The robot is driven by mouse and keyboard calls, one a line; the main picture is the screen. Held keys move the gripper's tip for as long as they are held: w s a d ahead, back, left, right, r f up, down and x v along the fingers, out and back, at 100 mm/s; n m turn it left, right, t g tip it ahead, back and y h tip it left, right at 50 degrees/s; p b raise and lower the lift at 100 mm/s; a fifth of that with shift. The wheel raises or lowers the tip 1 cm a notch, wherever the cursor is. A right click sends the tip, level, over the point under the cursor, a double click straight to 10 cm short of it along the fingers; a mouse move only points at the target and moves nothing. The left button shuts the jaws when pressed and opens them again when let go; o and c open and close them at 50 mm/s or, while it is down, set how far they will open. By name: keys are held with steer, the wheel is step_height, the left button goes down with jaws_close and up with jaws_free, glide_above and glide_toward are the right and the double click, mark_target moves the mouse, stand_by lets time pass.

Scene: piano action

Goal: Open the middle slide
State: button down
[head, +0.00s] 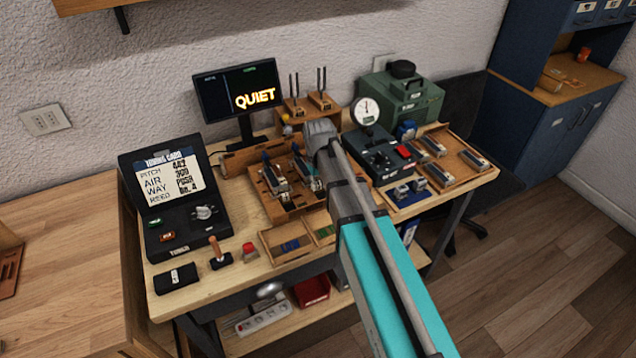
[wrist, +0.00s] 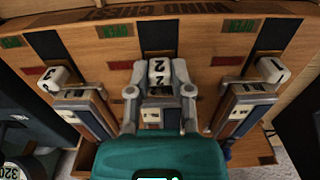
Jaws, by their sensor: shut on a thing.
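The wooden wind chest (wrist: 205,52) fills the wrist view, with three slides side by side. The middle slide has a white knob marked 2 (wrist: 159,68). My gripper (wrist: 158,78) has one finger on each side of this knob and is shut on it. The knobs marked 3 (wrist: 53,79) and 1 (wrist: 271,69) stand free to the left and right. Green labels sit above red ones along the board. In the head view my gripper (head: 321,133) is over the back right of the chest (head: 262,192), and my arm hides part of it.
A black tuning case with a card (head: 166,180) stands on the bench's left. A monitor (head: 238,92) reads QUIET. A gauge box (head: 380,157) and wooden trays (head: 460,160) are right of my arm. Small open trays (head: 287,243) lie in front of the chest.

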mark_target(324, 198)
steer(key=shift+s+d, duration=0.35)
steer(key=shift+s, duration=0.5)
steer(key=shift+s+d, duration=0.35)
steer(key=shift+s, duration=0.5)
steer(key=c, duration=0.5)
jaws_free()
steer(key=shift+w, duration=0.15)
